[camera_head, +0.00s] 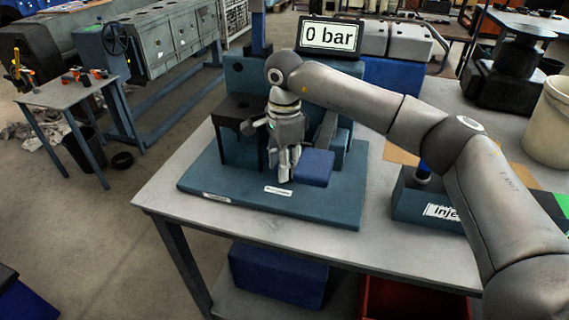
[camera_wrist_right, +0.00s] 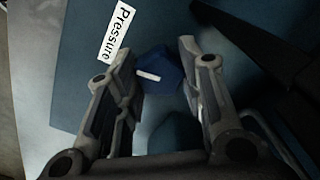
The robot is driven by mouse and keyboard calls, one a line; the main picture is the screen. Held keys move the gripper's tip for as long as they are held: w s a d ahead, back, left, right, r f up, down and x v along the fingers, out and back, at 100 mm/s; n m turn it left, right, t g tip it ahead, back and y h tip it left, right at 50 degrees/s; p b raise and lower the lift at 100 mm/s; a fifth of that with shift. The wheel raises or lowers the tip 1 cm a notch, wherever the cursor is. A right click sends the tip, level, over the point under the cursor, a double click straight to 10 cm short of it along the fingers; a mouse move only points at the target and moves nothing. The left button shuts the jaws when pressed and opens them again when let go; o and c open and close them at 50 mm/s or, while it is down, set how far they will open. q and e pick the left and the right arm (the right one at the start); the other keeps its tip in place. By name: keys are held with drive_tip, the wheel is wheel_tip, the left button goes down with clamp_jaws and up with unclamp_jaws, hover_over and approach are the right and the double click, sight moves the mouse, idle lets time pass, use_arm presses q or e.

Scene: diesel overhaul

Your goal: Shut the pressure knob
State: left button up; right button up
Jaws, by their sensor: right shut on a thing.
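The pressure knob (camera_wrist_right: 160,72) is blue with a white line on its top, and it shows in the right wrist view next to a white label (camera_wrist_right: 117,32) reading "Pressure". My right gripper (camera_wrist_right: 158,58) has one finger on each side of the knob and is shut on it. In the head view my right gripper (camera_head: 284,172) points down at the blue-green test stand (camera_head: 335,205), just behind its white label (camera_head: 278,190), and hides the knob. The display (camera_head: 330,37) on the stand reads "0 bar". My left gripper is not in view.
A lever with a blue pad (camera_head: 314,168) is close to the right of my gripper. A labelled blue box (camera_head: 430,200) stands on the grey table (camera_head: 200,240) to the right, with a whitish bucket (camera_head: 548,125) beyond. The table's front left is clear.

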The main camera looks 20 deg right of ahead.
drive_tip(key=shift+r+m, duration=0.1)
drive_tip(key=shift+m, duration=0.6)
drive_tip(key=o, duration=1)
drive_tip(key=shift+o, duration=0.2)
wheel_tip(320, 180, up, 12)
drive_tip(key=shift+r, duration=0.1)
